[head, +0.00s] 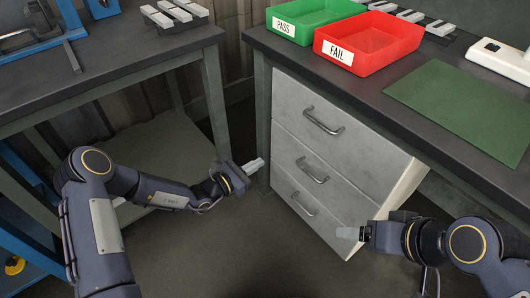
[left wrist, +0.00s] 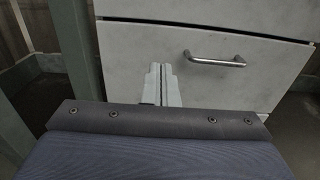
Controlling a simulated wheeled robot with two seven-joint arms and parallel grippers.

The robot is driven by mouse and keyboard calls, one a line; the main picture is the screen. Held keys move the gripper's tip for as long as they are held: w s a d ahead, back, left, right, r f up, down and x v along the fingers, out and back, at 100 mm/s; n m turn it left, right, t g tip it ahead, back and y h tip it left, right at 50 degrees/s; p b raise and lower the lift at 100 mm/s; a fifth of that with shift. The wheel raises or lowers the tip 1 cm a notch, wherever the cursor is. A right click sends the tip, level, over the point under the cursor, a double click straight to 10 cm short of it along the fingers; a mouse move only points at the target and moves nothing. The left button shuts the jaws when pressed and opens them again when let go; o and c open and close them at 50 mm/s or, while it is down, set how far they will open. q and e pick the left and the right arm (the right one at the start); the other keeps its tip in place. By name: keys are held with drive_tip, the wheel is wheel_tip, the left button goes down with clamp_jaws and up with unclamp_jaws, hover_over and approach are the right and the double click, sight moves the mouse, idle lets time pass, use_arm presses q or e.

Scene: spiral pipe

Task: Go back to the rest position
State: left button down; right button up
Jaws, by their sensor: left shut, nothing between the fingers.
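My left gripper (head: 254,165) is in the lower middle of the head view, in front of the gap between the two tables and left of the drawer cabinet. Its pale fingers are together and nothing is between them. In the left wrist view the closed fingers (left wrist: 161,85) point toward a drawer front and appear apart from it. My right gripper (head: 349,233) is at the lower right of the head view, in front of the cabinet's lowest part. Its light fingertips are small and pale, and I cannot make out a gap between them.
A grey cabinet (head: 345,140) with several handled drawers stands under the right table. On that table are a green PASS bin (head: 312,20), a red FAIL bin (head: 370,40) and a green mat (head: 465,105). A dark table (head: 110,60) stands left. The floor between is clear.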

use_arm(q)
drive_tip(key=s+a+r+m+g, duration=0.3)
drive_tip(key=s+r+m+g, duration=0.1)
drive_tip(key=s+r+m, duration=0.4)
drive_tip(key=s+a+r+m+g, duration=0.35)
drive_tip(key=s+r+m, duration=0.4)
drive_tip(key=r, duration=0.25)
drive_tip(key=s+a+r+m+t+y, duration=0.1)
drive_tip(key=s+a+m+t+y, duration=0.2)
drive_tip(key=s+a+m+y, duration=0.9)
drive_tip(key=s+a+r+n+p, duration=0.1)
drive_tip(key=s+r+n+p, duration=0.1)
drive_tip(key=r+p, duration=1.1)
drive_tip(key=s+a+r+n+h+p, duration=0.1)
drive_tip(key=s+r+p, duration=0.3)
drive_tip(key=r+p, duration=1)
drive_tip(key=shift+a+r+n+p, duration=0.15)
drive_tip(key=shift+r+n+p, duration=0.15)
drive_tip(key=shift+n, duration=0.15)
drive_tip(key=shift+s+g, duration=0.1)
drive_tip(key=shift+g, duration=0.15)
